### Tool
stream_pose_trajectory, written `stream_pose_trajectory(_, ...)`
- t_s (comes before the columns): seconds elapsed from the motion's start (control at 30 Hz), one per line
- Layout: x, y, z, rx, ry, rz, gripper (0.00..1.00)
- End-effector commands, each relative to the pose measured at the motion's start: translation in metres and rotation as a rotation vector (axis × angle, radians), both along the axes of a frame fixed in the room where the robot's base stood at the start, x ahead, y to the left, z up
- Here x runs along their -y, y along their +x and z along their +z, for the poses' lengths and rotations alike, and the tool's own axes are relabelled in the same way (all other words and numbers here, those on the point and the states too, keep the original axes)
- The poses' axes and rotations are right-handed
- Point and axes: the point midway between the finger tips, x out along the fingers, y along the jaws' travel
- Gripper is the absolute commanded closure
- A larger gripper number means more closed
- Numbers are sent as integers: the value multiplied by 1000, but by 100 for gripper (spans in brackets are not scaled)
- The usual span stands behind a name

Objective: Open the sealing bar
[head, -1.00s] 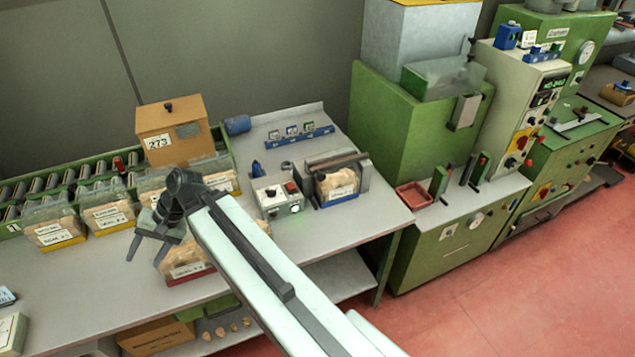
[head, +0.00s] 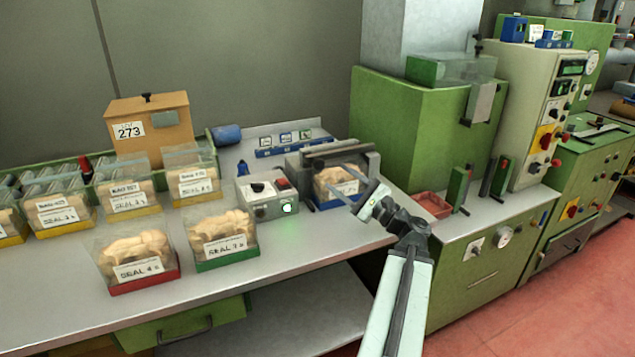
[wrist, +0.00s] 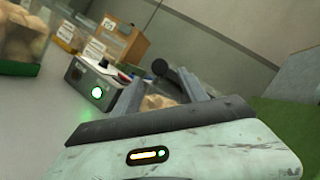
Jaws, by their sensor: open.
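The sealer (head: 372,162) is a grey box unit on the workbench, with a dark sealing bar (head: 330,151) lying across its top. A clear bag of corks with a white label and blue base (head: 341,186) sits in the sealer below the bar. My gripper (head: 347,184) is open and empty, its two fingers pointing at the front of the sealer. In the wrist view the grey fingers (wrist: 163,80) reach forward on either side of the corks, and a dark rounded bar end (wrist: 164,68) shows between them. I cannot tell whether the fingers touch anything.
A control box (head: 268,197) with knobs and a lit green lamp stands left of the sealer. Cork packs with a green base (head: 222,240) and a red base (head: 137,257) stand further left. A red tray (head: 430,204) and green machine (head: 415,130) are to the right.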

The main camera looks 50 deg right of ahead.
Motion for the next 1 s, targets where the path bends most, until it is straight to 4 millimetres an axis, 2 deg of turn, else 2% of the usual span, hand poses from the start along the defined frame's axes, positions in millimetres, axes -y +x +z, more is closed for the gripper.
stream_pose_trajectory(0.17, -1, 13, 7, -1, -1, 3, 49)
stream_pose_trajectory(0.4, -5, 57, 20, -1, -1, 6, 49)
stream_pose_trajectory(0.5, -5, 69, 23, -1, -1, 5, 49)
stream_pose_trajectory(0.63, -7, 77, 24, -1, -1, 5, 49)
stream_pose_trajectory(0.87, -7, 77, 23, -1, -1, 5, 49)
stream_pose_trajectory(1.0, -7, 77, 23, -1, -2, 5, 88)
